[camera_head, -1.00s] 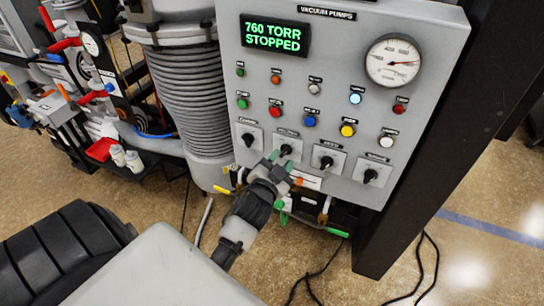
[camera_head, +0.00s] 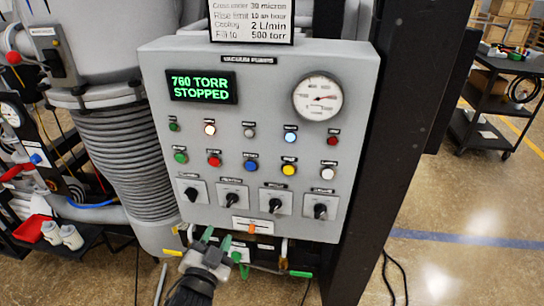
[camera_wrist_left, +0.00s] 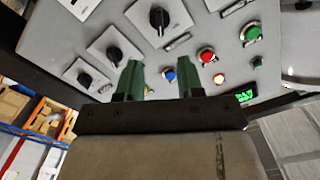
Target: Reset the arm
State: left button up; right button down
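My left gripper (camera_head: 217,240) is just below the lower edge of the grey vacuum pump control panel (camera_head: 262,130) in the head view. Its green fingertips are apart and nothing is seen between them. In the left wrist view the two green fingers (camera_wrist_left: 160,82) stand apart in front of the panel, with knobs and buttons beyond. The second black knob from the left (camera_head: 232,198) is above the gripper, and the gripper looks clear of it. The display (camera_head: 202,87) reads 760 TORR STOPPED. My right gripper is not seen.
A round gauge (camera_head: 317,99) is at the panel's upper right. A ribbed grey column (camera_head: 125,160) stands left of the panel and a dark post (camera_head: 375,150) stands right. A black cart (camera_head: 492,110) is at the far right. Open floor lies between.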

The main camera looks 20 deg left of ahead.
pick_arm(q)
jog(key=s+d+f+g+h+b, duration=0.1)
jog(key=s+d+f+g+h, duration=0.2)
jog(key=f, duration=1.3)
jog(key=s+d+f+g, duration=0.2)
jog(key=d+f+g, duration=0.15)
jog(key=f, duration=1.25)
jog(key=s+d+f+g+h+b, duration=0.1)
jog(key=s+f+g, duration=0.5)
jog(key=s+f, duration=0.75)
jog(key=s+a+f+n+g, duration=0.1)
jog(key=s+f+g, duration=0.3)
jog(key=s+f, duration=0.4)
jog(key=s, duration=0.7)
jog(key=shift+s+a+f+b, duration=0.15)
jog(key=shift+s+a+b, duration=0.1)
jog(key=shift+s+b, duration=0.1)
dwell(1.6)
